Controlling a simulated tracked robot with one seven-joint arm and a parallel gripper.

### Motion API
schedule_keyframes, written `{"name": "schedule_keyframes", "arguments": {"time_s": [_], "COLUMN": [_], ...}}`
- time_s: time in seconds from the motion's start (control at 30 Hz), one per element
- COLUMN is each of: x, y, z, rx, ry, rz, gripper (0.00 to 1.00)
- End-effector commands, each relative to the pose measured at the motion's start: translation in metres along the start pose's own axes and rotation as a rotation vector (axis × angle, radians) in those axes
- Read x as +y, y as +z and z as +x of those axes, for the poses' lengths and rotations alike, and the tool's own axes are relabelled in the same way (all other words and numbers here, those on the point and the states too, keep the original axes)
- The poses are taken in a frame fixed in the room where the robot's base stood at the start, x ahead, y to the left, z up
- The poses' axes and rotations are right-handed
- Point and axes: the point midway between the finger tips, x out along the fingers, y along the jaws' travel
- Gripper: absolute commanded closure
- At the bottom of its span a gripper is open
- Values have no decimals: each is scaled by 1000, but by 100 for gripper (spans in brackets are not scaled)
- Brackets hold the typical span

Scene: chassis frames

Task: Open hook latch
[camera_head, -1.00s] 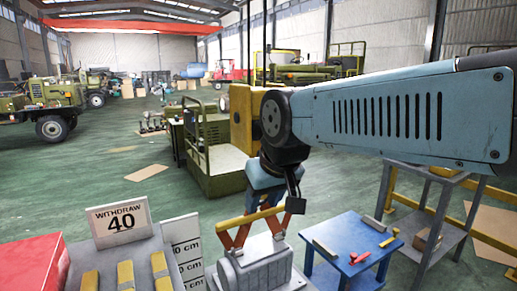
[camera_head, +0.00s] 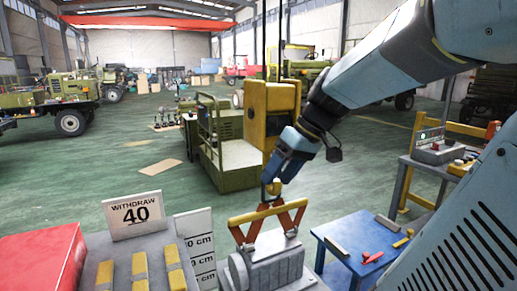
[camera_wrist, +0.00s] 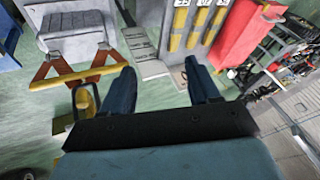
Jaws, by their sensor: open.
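A yellow hoist block (camera_head: 272,110) hangs on two dark cables in the head view. Below it is a small dark hook (camera_head: 265,190) with a yellow part (camera_head: 274,187); its latch is too small to make out. In the wrist view the hook (camera_wrist: 94,97) is just left of the left finger. My gripper (camera_head: 283,168) points down beside the hook, partly covering it. In the wrist view my gripper (camera_wrist: 160,85) is open, with nothing between its fingers. A yellow lifting bar (camera_head: 268,212) on red legs stands over a grey load (camera_head: 270,262) beneath.
A blue table (camera_head: 335,232) with small tools stands right of the load. A sign reading "WITHDRAW 40" (camera_head: 133,215), yellow bars (camera_head: 140,268) and a red box (camera_head: 40,262) are at lower left. Open green floor (camera_head: 100,180) lies behind.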

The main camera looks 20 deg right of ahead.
Motion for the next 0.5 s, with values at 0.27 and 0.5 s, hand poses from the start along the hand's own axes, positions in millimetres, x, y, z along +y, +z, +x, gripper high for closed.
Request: {"name": "schedule_keyframes", "arguments": {"time_s": [0.27,0.5], "x": [74,154], "y": [-38,-58], "z": [-29,-65], "rx": [197,465], "ry": [-214,-221], "rz": [-168,-363], "gripper": [39,39]}}
